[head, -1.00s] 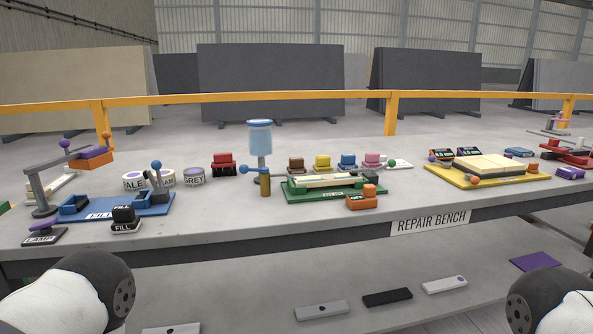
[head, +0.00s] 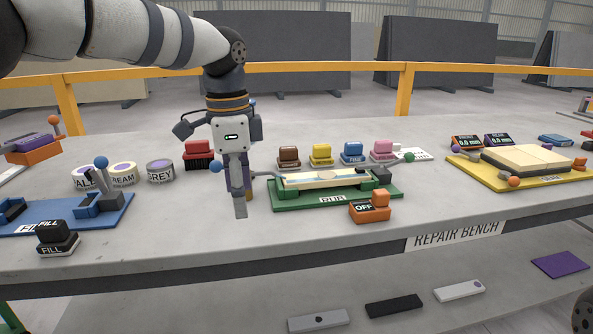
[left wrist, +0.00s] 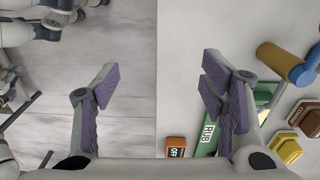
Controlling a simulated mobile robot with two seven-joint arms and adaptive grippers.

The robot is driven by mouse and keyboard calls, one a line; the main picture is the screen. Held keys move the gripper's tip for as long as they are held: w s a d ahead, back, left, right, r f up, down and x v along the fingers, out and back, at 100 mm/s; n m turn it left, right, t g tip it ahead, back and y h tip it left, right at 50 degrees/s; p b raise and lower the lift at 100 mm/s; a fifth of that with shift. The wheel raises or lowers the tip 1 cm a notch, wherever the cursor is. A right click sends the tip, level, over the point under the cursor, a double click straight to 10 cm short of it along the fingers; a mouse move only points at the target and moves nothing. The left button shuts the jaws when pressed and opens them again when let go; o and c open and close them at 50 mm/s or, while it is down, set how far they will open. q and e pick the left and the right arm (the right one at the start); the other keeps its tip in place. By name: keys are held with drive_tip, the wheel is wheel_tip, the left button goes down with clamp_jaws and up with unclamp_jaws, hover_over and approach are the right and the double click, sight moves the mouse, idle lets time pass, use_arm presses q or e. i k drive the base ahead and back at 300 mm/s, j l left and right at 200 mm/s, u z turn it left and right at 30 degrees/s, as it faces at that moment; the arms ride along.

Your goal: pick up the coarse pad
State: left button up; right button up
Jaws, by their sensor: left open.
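Small knobbed pads stand in a row at the back of the green RUB tray: a brown one (head: 289,158), a yellow one (head: 321,156), a blue one (head: 352,154) and a pink one (head: 382,150). Their labels are too small to read surely, so I cannot confirm which is the coarse pad. The brown pad (left wrist: 306,116) and yellow pad (left wrist: 286,149) also show at the right of the left wrist view. My left gripper (head: 240,212) points down, left of the tray, apart from the pads. It is open and empty in the left wrist view (left wrist: 158,80). My right gripper is not in view.
The green RUB tray (head: 290,202) with a pale slab lies right of my gripper. An orange OFF block (head: 369,212) stands in front.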

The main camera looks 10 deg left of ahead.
sight(288, 159)
drive_tip(key=i, duration=1.15)
